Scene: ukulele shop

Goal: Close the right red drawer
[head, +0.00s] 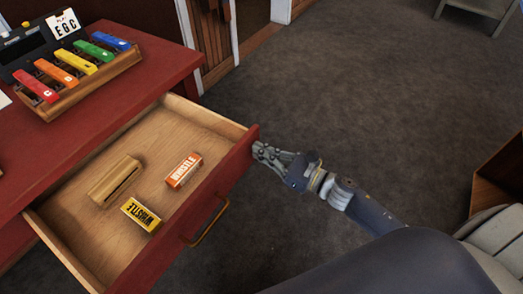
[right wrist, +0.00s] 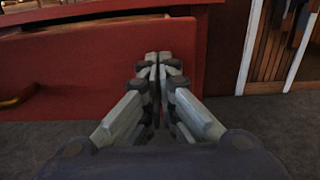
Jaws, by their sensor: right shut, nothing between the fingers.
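The red drawer (head: 182,246) stands pulled open from the red desk (head: 55,150) in the head view, with its wooden inside showing. It has a brass handle (head: 210,222) on its front. In it lie an orange whistle box (head: 184,170), a yellow whistle box (head: 141,214) and a wooden block (head: 115,180). My right gripper (head: 258,150) is shut and empty at the far right end of the drawer front. In the right wrist view its closed fingertips (right wrist: 158,58) overlap the red drawer front (right wrist: 70,70); I cannot tell whether they touch. My left gripper is not in view.
A row of coloured chime bars (head: 80,64) and a dark device with an EGC card (head: 63,24) sit on the desk top. Grey carpet (head: 340,90) lies open to the right. A wooden piece of furniture (head: 500,175) stands at the right edge.

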